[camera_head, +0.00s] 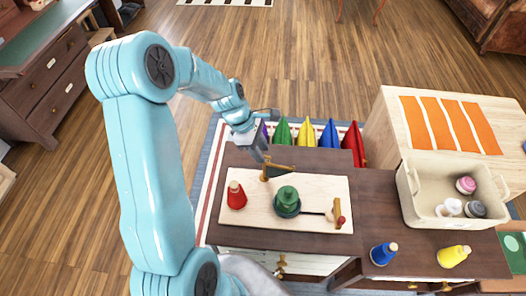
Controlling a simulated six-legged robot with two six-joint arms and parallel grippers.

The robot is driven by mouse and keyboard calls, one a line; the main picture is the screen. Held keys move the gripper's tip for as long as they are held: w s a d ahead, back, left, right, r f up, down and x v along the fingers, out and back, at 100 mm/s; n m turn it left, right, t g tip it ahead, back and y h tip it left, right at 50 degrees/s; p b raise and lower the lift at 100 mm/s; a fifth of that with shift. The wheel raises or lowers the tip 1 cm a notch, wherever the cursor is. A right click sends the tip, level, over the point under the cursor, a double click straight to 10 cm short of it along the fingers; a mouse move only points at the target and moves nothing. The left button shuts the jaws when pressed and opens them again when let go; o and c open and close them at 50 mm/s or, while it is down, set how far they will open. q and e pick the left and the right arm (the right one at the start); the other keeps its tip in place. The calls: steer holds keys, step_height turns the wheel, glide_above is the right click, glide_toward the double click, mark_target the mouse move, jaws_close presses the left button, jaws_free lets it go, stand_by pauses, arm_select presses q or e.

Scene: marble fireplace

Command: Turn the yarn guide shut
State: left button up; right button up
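A pale wooden board (312,183) lies on the dark brown table top. A small tan arm on a post (279,167), which looks like the yarn guide, stands at the board's back edge. My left gripper (262,157) is right above and beside it, pointing down; its fingers are too small and dark to show whether they are open or touching. A green spool (287,196) sits on a dark round base in the middle of the board. A thin dark rod runs from it to an upright wooden piece with a red knob (341,220). My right gripper is not in view.
A red cone spool (236,196) stands on the board's left. Blue (383,254) and yellow (453,256) cones stand at the front right. A cream bin (422,208) holds several small round items. Coloured pointed cloths (329,136) line the back. Orange strips (450,124) lie on a wooden top.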

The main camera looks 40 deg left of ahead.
arm_select(q)
steer(key=shift+d+f, duration=0.3)
steer(key=shift+f, duration=0.3)
steer(key=shift+w+d+f, duration=0.1)
steer(key=shift+w+f, duration=0.1)
steer(key=shift+w, duration=0.05)
steer(key=shift+s, duration=0.15)
jaws_close()
stand_by(0.7)
